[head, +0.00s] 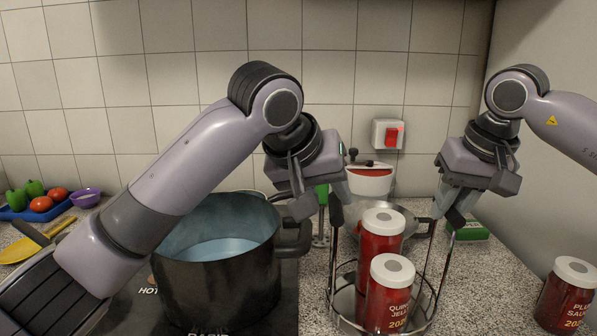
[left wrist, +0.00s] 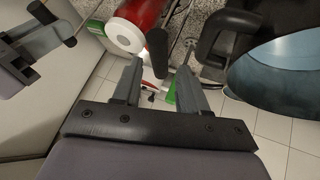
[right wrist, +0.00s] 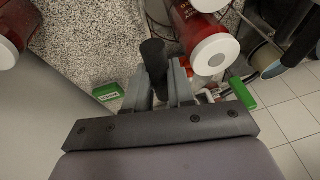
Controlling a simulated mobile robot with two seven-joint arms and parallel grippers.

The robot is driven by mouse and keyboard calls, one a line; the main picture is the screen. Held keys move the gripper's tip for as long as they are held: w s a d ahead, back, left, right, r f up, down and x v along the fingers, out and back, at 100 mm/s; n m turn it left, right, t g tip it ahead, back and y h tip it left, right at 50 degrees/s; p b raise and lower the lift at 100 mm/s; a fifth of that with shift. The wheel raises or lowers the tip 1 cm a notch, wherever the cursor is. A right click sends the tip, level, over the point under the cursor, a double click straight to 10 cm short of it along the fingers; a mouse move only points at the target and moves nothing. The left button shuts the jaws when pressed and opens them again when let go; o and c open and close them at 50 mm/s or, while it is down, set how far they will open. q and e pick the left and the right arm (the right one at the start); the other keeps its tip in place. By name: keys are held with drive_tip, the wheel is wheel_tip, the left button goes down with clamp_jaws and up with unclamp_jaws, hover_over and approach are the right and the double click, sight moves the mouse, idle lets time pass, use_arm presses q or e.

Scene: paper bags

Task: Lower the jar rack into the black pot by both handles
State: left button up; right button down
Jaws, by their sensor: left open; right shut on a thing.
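The jar rack (head: 424,318), a round wire rack with upright rods, stands on the counter to the right of the black pot (head: 205,290). Two red jars with white lids (head: 381,222) (head: 392,270) stand in it. The pot is open, with light blue inside. My left gripper (head: 326,203) is open at the rack's left handle; in the left wrist view the black handle (left wrist: 157,45) shows between its spread fingers. My right gripper (head: 450,213) is shut on the right handle (right wrist: 153,58), which shows in the right wrist view. My left arm hides part of the pot.
Another red jar (head: 566,296) stands at the far right. A green box (head: 470,231), a red-and-white container (head: 370,180) and a pan are behind the rack. A blue tray (head: 38,208) with vegetables, a purple bowl (head: 86,197) and a yellow utensil (head: 20,250) lie left.

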sight(333, 203)
use_arm(q)
drive_tip(key=shift+x, duration=1.8)
